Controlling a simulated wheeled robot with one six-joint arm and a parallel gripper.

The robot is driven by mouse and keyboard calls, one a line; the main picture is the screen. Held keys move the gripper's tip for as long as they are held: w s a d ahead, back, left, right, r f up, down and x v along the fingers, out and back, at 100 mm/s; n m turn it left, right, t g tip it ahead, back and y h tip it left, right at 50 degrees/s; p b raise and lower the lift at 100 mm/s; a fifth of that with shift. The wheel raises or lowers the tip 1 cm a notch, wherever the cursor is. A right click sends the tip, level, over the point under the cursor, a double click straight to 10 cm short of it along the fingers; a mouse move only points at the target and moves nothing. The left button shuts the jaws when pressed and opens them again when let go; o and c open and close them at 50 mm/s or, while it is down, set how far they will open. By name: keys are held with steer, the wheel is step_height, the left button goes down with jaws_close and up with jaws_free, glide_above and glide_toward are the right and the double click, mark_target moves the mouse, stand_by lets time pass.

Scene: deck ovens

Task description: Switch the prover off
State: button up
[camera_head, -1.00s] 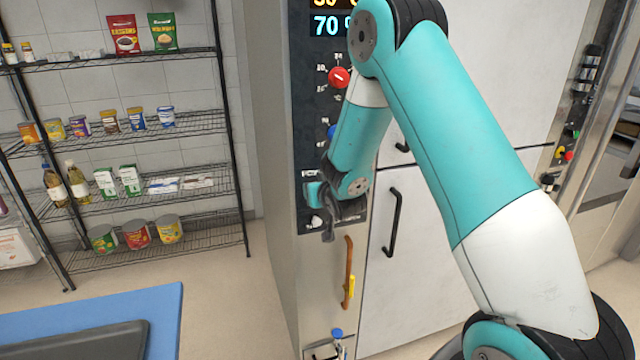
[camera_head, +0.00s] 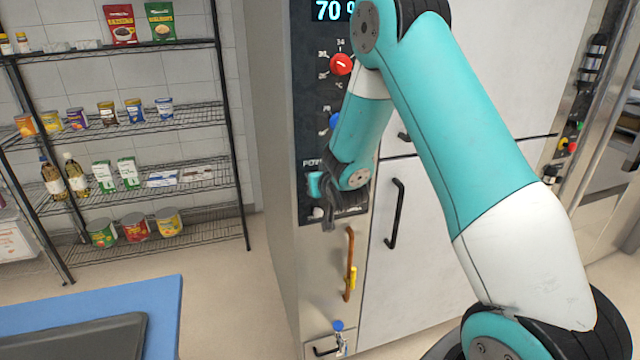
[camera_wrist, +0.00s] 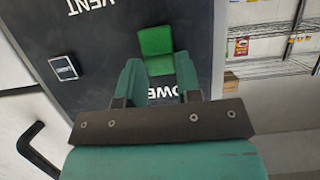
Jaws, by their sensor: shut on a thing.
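The prover's dark control panel (camera_head: 312,120) is on the tall steel cabinet, with a "70 %" display, a red knob (camera_head: 341,64) and a partly covered blue knob (camera_head: 334,120). In the wrist view, the green power switch (camera_wrist: 155,42) stands out from the panel (camera_wrist: 105,45); the "POWER" label below it is partly hidden and appears upside down. My gripper (camera_wrist: 159,66) is shut on the near part of this switch, one teal finger on each side. In the head view, my gripper (camera_head: 316,186) is against the lower panel and hides the switch.
A vent switch (camera_wrist: 63,67) sits left of my gripper in the wrist view. Below the panel is an orange-brown vertical handle (camera_head: 349,262); black door handles (camera_head: 395,213) are to the right. Wire shelves (camera_head: 150,130) with groceries and a blue-topped table (camera_head: 165,300) are left.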

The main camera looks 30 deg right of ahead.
steer(key=t+b, duration=0.1)
steer(key=b, duration=0.5)
steer(key=f+t+b, duration=0.1)
steer(key=t+b, duration=0.1)
steer(key=b, duration=0.3)
steer(key=shift+s+f+h+b, duration=0.2)
steer(key=shift+h+b, duration=0.15)
steer(key=shift+h, duration=0.05)
steer(key=shift+a+r+b, duration=0.1)
steer(key=shift+r+b, duration=0.05)
steer(key=shift+b, duration=0.3)
steer(key=shift+r, duration=0.1)
steer(key=o, duration=0.9)
